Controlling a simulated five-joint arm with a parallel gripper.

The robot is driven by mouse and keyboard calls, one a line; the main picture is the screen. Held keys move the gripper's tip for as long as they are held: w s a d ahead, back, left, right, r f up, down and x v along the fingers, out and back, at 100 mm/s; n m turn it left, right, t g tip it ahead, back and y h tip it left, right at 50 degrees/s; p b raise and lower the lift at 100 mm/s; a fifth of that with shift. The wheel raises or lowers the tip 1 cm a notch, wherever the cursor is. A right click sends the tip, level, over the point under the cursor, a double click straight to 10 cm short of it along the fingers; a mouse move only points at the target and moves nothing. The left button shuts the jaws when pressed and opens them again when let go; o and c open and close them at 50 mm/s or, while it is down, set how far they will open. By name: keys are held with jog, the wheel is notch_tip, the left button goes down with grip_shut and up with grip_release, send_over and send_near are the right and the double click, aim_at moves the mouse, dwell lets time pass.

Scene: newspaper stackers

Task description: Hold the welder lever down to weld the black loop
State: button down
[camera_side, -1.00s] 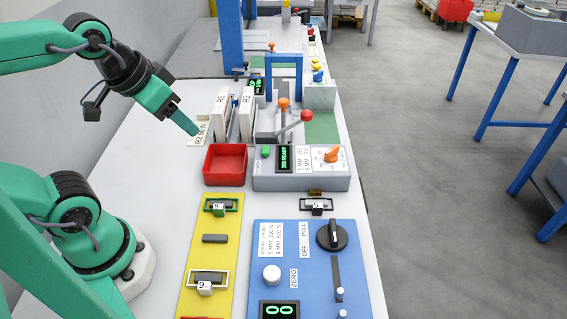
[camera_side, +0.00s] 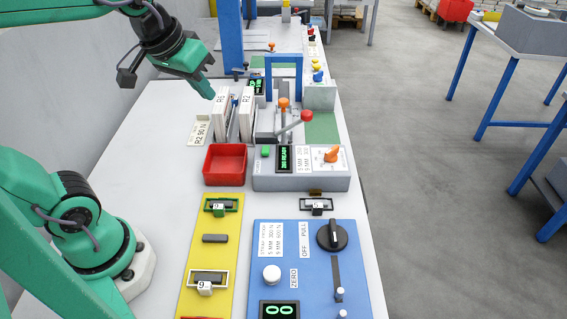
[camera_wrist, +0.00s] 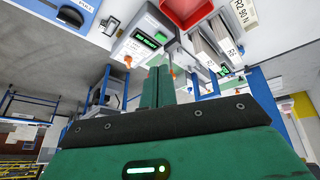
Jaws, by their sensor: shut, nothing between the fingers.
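The welder (camera_side: 300,175) is a grey box with a lit green display (camera_side: 284,158) and an orange dial. Behind it stand a lever with a red ball (camera_side: 306,116) and one with an orange knob (camera_side: 283,103); both are raised, and I cannot tell which is the welder lever. Small black pieces with number tags sit in holders, one tagged 5 (camera_side: 316,204) and one tagged 9 (camera_side: 207,278); I cannot make out which is the black loop. My gripper (camera_side: 209,94) is shut and empty, above and left of the levers. Its fingers (camera_wrist: 165,85) also show in the wrist view.
A red tray (camera_side: 225,166) is left of the welder. A blue panel (camera_side: 300,235) and yellow strip lie in front. The left bench is clear.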

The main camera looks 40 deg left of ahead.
jog(key=w+n+g, duration=0.1)
jog(key=w+n, duration=0.4)
jog(key=w, duration=1.3)
jog(key=shift+w+d+n, duration=0.3)
jog(key=shift+d+n, duration=0.05)
jog(key=shift+n, duration=0.05)
send_over(300, 121)
jog(key=a, duration=0.1)
jog(key=f, duration=0.7)
jog(key=s+f, duration=0.1)
jog(key=f, duration=0.3)
jog(key=shift+w+d+f, duration=0.35)
jog(key=shift+d+f, duration=0.05)
jog(key=shift+f, duration=0.3)
jog(key=shift+w+d+f, duration=0.1)
